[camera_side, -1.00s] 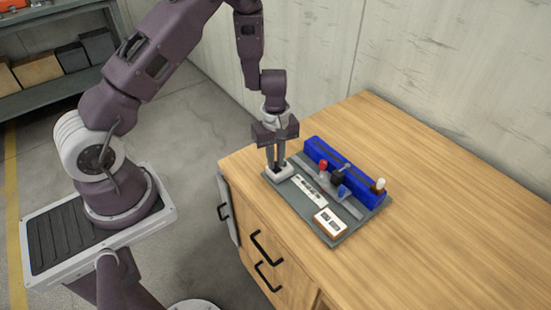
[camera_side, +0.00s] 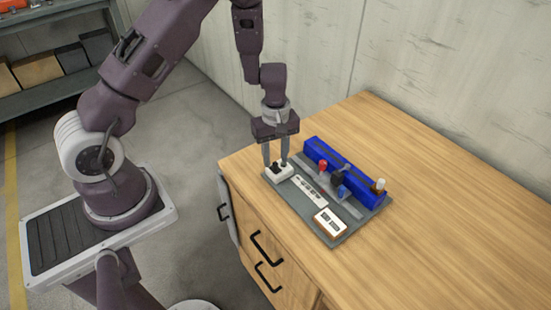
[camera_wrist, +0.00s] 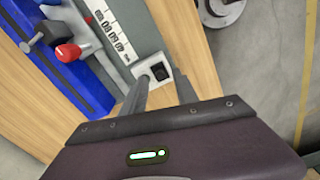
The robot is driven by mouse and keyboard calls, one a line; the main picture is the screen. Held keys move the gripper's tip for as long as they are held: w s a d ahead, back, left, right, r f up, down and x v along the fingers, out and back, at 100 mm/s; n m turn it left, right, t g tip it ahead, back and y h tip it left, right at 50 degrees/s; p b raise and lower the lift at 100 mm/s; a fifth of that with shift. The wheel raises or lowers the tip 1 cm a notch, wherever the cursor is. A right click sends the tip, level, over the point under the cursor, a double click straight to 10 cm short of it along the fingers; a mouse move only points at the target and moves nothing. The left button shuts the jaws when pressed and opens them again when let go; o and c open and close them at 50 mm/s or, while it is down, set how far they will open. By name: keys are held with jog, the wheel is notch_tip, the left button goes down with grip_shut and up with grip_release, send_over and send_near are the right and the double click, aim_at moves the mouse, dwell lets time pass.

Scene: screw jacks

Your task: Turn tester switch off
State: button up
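The tester switch (camera_side: 279,171) is a white box with a black rocker on top. It sits at the left corner of the grey tester board (camera_side: 350,232). It also shows in the wrist view (camera_wrist: 158,72), just beyond my fingertips. Which way the rocker is set is too small to tell. My gripper (camera_side: 276,164) is just above the switch, pointing down, with its two fingers apart and nothing between them. In the wrist view my gripper (camera_wrist: 161,80) has one finger at each side of the switch. Whether a fingertip touches the box is unclear.
A blue rail (camera_side: 345,172) runs along the board's back, with a red-tipped lever (camera_side: 323,165) and a white-topped knob (camera_side: 380,184) nearby. A printed strip (camera_side: 310,190) and a white box (camera_side: 330,222) lie in front. The wooden table (camera_side: 450,220) is clear to the right.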

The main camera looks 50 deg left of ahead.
aim_at(275, 163)
notch_tip(275, 163, up, 6)
jog(key=shift+f, duration=0.2)
jog(key=s+d+r+m+t+h, duration=0.1)
jog(key=s+d+r+m, duration=0.25)
jog(key=r, duration=0.55)
jog(key=s+d+r+m+t+h, duration=0.1)
jog(key=s+d+r+m, duration=0.2)
jog(key=r, duration=0.5)
jog(key=s+r+m+t+y, duration=0.1)
jog(key=s+r+m, duration=0.3)
jog(key=s, duration=0.4)
jog(key=s+d+r+m+t+y, duration=0.1)
jog(key=s+r+m+t, duration=0.1)
jog(key=s+r+m, duration=0.2)
jog(key=s, duration=0.3)
jog(key=shift+s+d+m+t, duration=0.2)
jog(key=shift+s+m+t, duration=0.1)
jog(key=shift+s+m, duration=0.05)
jog(key=shift+r, duration=0.1)
